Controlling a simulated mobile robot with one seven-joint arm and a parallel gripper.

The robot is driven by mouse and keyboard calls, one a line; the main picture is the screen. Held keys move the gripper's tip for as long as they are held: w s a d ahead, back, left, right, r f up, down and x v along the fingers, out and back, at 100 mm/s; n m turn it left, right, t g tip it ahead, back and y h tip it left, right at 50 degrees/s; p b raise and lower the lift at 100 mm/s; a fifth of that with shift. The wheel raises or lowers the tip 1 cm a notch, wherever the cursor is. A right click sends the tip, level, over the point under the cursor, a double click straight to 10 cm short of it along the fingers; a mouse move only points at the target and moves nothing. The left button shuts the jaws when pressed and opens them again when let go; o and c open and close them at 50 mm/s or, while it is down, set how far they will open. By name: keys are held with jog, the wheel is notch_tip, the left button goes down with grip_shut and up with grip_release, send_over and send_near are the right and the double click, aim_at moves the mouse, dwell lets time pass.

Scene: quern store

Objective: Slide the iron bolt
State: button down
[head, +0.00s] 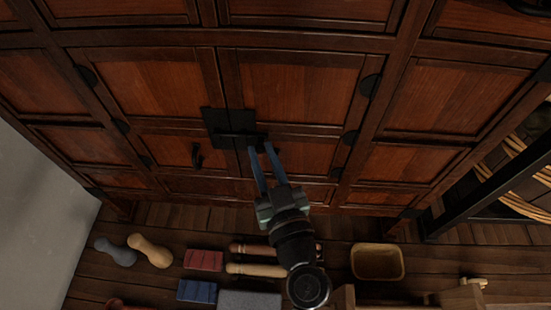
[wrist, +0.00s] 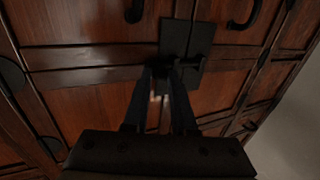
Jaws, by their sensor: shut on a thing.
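The dark iron bolt (head: 237,138) lies across the seam between two red-brown cabinet doors, on a black plate (head: 229,122). In the wrist view the plate (wrist: 187,38) is at the top, right of centre, with the bolt (wrist: 188,63) low on it. My gripper (head: 261,147) reaches up from below, its two blue-grey fingers at the bolt's right end in the head view. In the wrist view my gripper (wrist: 163,68) is closed on the bolt at the plate's lower left. The exact grip spot is dark and partly hidden by the fingers.
A dark pull handle (head: 197,155) is on the left door. On the plank floor below are a grey and a tan rounded piece (head: 150,250), red (head: 203,260) and blue (head: 197,291) blocks, wooden rollers (head: 255,270) and a tan bin (head: 377,262). A rack with rope coils (head: 515,180) stands right.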

jog(key=shift+a, duration=0.25)
jog(key=c, duration=0.7)
grip_release()
jog(key=shift+a, duration=0.1)
jog(key=shift+c, duration=0.2)
jog(key=shift+s+d, duration=0.1)
jog(key=shift+d, duration=0.1)
jog(key=shift+s+d+f, duration=0.1)
jog(key=shift+s, duration=0.15)
jog(key=b+v, duration=0.4)
jog(key=v, duration=0.8)
jog(key=shift+b, duration=0.4)
jog(key=shift+s, duration=0.15)
